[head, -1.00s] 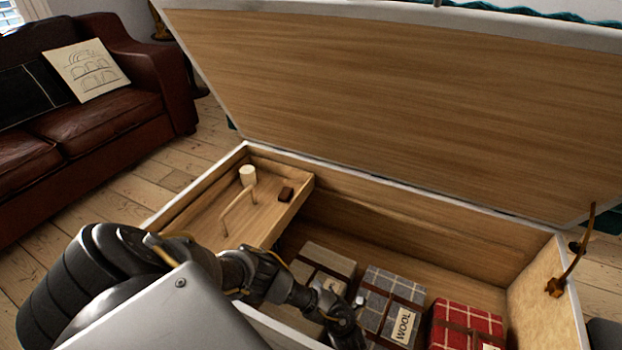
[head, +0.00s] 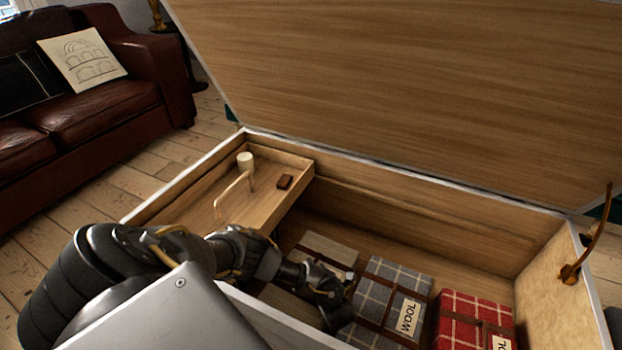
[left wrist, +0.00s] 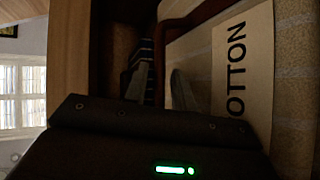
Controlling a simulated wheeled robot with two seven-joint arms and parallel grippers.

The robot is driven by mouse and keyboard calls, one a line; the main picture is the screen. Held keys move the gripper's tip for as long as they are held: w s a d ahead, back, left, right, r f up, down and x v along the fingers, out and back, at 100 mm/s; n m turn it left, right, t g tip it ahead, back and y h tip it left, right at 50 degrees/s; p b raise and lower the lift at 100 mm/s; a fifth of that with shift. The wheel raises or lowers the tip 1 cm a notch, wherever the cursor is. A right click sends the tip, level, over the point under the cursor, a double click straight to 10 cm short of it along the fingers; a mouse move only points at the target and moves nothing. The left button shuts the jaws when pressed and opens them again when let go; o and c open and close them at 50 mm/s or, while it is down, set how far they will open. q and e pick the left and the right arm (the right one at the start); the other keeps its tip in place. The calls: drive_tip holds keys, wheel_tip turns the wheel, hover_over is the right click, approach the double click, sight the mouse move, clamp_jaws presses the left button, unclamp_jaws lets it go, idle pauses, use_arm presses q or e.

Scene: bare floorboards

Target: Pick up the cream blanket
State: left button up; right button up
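The cream blanket (head: 330,248) lies folded in the chest with a brown strap around it. My left arm hides much of it in the head view. In the left wrist view the cream blanket (left wrist: 292,100) fills the right side, with a label reading "OTTON", its start cut off. My left gripper (left wrist: 162,85) is at the blanket's strap, its two fingers apart. A brown strap (left wrist: 198,18) runs close to the fingertips; I cannot tell whether they touch it. My right gripper is not in view.
A grey checked blanket (head: 385,278) labelled WOOL and a red checked blanket (head: 462,308) lie to the right. A wooden tray (head: 275,210) with a handle, a cream cylinder (head: 245,161) and a brown block (head: 285,181) sits at the chest's left. The lid (head: 400,90) stands open behind.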

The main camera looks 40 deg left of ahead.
use_arm(q)
drive_tip(key=shift+w+a+f, duration=0.1)
drive_tip(key=shift+w+a, duration=0.05)
drive_tip(key=shift+a, duration=0.15)
drive_tip(key=shift+c, duration=0.4)
clamp_jaws()
idle(0.9)
